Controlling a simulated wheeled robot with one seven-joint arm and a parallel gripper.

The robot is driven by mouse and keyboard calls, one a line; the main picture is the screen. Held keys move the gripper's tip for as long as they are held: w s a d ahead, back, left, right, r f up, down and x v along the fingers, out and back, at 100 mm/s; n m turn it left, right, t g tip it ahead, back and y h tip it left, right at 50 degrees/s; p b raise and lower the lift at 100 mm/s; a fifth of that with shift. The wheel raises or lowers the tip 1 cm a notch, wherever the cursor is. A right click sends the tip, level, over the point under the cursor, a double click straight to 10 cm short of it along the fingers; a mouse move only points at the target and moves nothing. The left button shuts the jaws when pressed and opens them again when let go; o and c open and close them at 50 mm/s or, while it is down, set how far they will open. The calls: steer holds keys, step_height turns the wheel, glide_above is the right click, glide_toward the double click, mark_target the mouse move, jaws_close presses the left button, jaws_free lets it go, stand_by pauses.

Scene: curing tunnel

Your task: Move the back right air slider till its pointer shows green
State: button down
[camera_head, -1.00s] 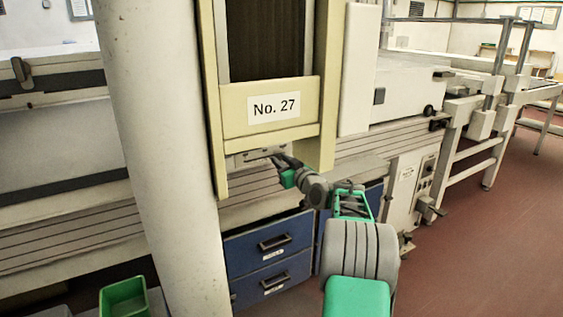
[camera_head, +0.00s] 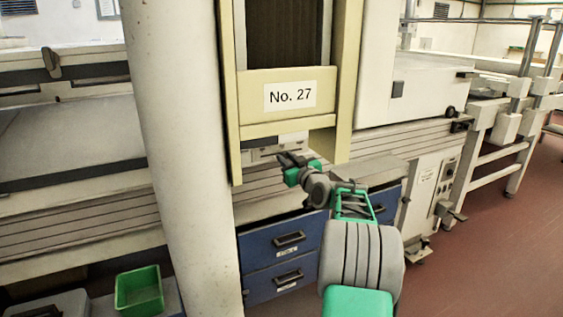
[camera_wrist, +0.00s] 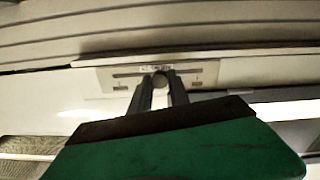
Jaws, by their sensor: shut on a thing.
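The air slider is a pale panel (camera_wrist: 105,78) with a dark horizontal slot, in the middle of the wrist view. Its small dark round knob (camera_wrist: 160,80) sits near the middle of the slot. My gripper (camera_wrist: 160,85) is shut on this knob, one finger on each side. Small marks show just above the slot, too blurred to read; I cannot tell a pointer or a green colour. In the head view the panel (camera_head: 262,154) is under the cream frame labelled No. 27, and my gripper (camera_head: 283,158) reaches it, partly hiding it.
The cream frame (camera_head: 290,121) hangs close above my gripper. A thick white column (camera_head: 185,150) stands to the left. Blue drawers (camera_head: 280,247) are below, and a green bin (camera_head: 139,291) is at lower left. Red floor is open at right.

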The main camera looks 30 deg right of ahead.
steer(key=shift+d, duration=0.35)
steer(key=c, duration=1.2)
jaws_free()
steer(key=shift+c, duration=0.2)
steer(key=s+a, duration=0.1)
steer(key=s, duration=0.6)
steer(key=shift+s+a, duration=0.2)
steer(key=shift+s, duration=0.15)
steer(key=shift+s, duration=0.1)
